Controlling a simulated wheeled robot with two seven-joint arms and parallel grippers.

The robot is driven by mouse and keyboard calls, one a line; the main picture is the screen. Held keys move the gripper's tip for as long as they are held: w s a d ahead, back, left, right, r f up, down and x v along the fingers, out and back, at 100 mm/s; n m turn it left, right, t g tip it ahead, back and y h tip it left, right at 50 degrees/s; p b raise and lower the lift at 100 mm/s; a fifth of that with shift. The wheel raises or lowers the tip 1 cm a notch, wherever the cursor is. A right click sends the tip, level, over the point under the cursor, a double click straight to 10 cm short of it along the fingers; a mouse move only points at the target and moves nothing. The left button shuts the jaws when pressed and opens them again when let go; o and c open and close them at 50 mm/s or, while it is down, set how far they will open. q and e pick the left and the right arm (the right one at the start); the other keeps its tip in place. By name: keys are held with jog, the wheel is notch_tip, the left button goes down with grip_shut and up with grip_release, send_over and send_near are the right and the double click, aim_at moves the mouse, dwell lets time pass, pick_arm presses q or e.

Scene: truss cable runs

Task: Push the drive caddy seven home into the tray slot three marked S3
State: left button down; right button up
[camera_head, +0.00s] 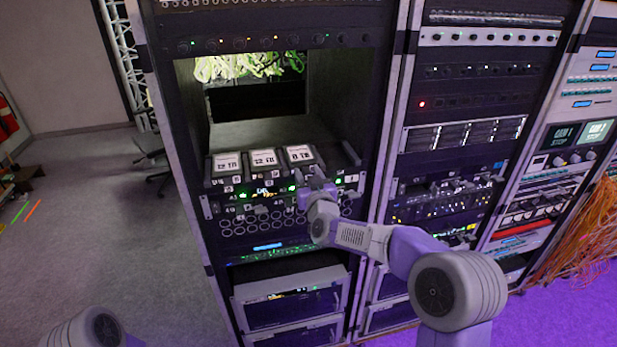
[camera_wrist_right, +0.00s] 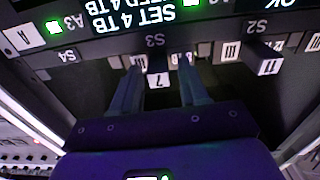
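The tray front shows upside down in the right wrist view, with slot marks S4 (camera_wrist_right: 68,57), S3 (camera_wrist_right: 155,40) and S2 (camera_wrist_right: 262,28). The drive caddy with the white 7 label (camera_wrist_right: 158,80) is at the S3 place, between the two parted fingers of my right gripper (camera_wrist_right: 160,82). Whether the fingers press on its sides, and how deep it sits, I cannot tell. In the head view my right gripper (camera_head: 312,188) is at the right part of the tray front (camera_head: 262,206) and hides that part. My left gripper is out of view.
Three labelled blocks (camera_head: 263,158) stand in a row above the tray front, inside the open rack bay. A caddy marked II (camera_wrist_right: 269,67) sticks out near S2. Rack posts (camera_head: 385,150) stand close on the right. Open floor (camera_head: 85,230) lies to the left.

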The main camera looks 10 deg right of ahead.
jog(key=shift+o, duration=1)
jog(key=shift+f, duration=0.15)
jog(key=shift+s, duration=0.2)
jog(key=s+b, duration=0.1)
jog(key=s, duration=0.6)
jog(key=shift+s, duration=0.15)
jog(key=shift+d, duration=0.1)
